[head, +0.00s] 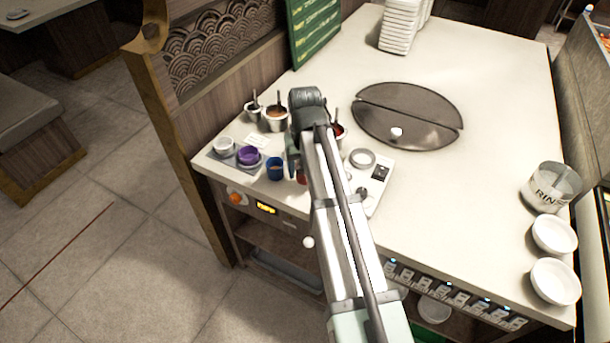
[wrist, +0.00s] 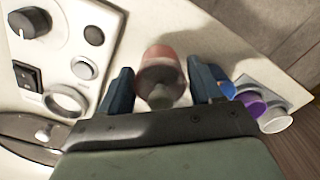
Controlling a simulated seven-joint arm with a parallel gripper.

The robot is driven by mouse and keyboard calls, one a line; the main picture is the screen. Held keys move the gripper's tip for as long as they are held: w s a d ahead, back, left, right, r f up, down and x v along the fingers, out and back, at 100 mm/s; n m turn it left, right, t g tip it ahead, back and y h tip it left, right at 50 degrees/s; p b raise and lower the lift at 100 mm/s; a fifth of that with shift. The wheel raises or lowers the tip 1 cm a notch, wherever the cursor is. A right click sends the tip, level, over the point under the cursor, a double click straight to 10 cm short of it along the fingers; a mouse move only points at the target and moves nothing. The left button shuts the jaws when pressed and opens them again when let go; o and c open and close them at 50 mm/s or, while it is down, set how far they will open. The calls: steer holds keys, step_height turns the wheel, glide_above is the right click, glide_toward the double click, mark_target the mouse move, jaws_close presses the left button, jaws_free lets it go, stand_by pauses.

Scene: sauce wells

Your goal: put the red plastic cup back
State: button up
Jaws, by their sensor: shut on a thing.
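The red plastic cup (wrist: 161,62) is between the two dark fingers of my gripper (wrist: 160,88) in the wrist view. My gripper is shut on it. In the head view my arm hides most of the cup; only a bit of red (head: 302,179) shows beside the arm, near the counter's front edge. A blue cup (head: 275,169) stands just left of it. A purple cup (head: 248,156) and a white cup (head: 223,149) stand further left on a grey mat. I cannot tell whether the red cup touches the counter.
Metal sauce pots (head: 275,117) with ladles stand behind the cups. A control panel (head: 378,187) with knobs lies right of my arm. A round dark hotplate (head: 409,115) is set in the counter. White bowls (head: 554,235) and a rinse tub (head: 550,188) stand at the right.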

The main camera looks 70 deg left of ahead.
steer(key=shift+f, duration=1.7)
steer(key=shift+f, duration=0.1)
steer(key=o, duration=1)
steer(key=shift+o, duration=0.2)
step_height(320, 180, up, 12)
steer(key=shift+r, duration=0.15)
steer(key=shift+w, duration=0.1)
